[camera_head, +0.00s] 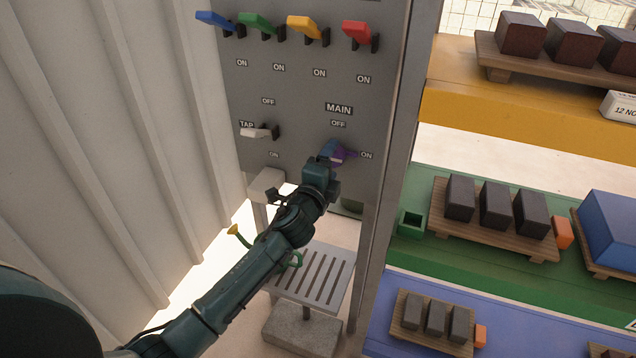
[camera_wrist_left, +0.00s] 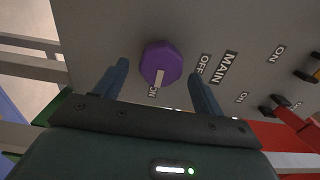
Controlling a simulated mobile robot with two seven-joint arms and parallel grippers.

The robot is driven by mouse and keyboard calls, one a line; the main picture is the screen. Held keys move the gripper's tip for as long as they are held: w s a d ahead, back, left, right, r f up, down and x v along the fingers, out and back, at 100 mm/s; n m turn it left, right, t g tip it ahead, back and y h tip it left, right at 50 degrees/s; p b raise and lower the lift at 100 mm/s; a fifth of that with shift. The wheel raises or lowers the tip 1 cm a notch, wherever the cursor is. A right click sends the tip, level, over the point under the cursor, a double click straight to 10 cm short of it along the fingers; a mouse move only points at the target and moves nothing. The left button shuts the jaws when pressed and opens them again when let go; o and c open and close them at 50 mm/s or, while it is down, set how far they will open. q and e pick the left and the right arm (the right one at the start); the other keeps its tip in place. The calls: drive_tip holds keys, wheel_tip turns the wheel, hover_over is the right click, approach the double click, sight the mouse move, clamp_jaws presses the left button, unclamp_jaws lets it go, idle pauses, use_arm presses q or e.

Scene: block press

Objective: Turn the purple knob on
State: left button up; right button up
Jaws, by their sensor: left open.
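The purple knob (camera_head: 345,154) sits on the grey panel (camera_head: 300,110) under the MAIN and OFF labels, with an ON label to its right. My left gripper (camera_head: 327,150) is at the knob and partly hides it. In the left wrist view, the knob (camera_wrist_left: 161,60) lies between the two open fingers (camera_wrist_left: 160,71), with a visible gap on each side. The white mark on the knob points toward the ON label (camera_wrist_left: 153,91), away from OFF. My right gripper is not in view.
Blue, green, yellow and red levers (camera_head: 357,33) line the panel's top. A white TAP lever (camera_head: 258,133) is left of the knob. A slatted stand (camera_head: 318,275) is below. Shelves with dark blocks (camera_head: 495,205) stand to the right, a ribbed wall (camera_head: 110,120) to the left.

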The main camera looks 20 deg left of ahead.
use_arm(q)
drive_tip(key=s, duration=1.1)
drive_tip(key=shift+s+a, duration=0.15)
drive_tip(key=shift+a, duration=0.1)
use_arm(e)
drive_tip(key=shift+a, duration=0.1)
use_arm(q)
drive_tip(key=s+d+f+n+g+h+p, duration=0.1)
drive_tip(key=s+d+f+n+g, duration=0.1)
drive_tip(key=s+f+n, duration=0.5)
drive_tip(key=s+d+f+n+g+h+p, duration=0.1)
drive_tip(key=s+f+n+g, duration=0.4)
drive_tip(key=s, duration=0.9)
wheel_tip(320, 180, down, 4)
drive_tip(key=d+n+p, duration=0.1)
drive_tip(key=n, duration=0.2)
drive_tip(key=shift+s+d+n+h, duration=0.2)
drive_tip(key=shift+n+h, duration=0.1)
drive_tip(key=shift+h, duration=0.1)
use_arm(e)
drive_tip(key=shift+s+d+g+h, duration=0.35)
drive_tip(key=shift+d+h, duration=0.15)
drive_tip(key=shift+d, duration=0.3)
use_arm(q)
drive_tip(key=shift+r, duration=0.1)
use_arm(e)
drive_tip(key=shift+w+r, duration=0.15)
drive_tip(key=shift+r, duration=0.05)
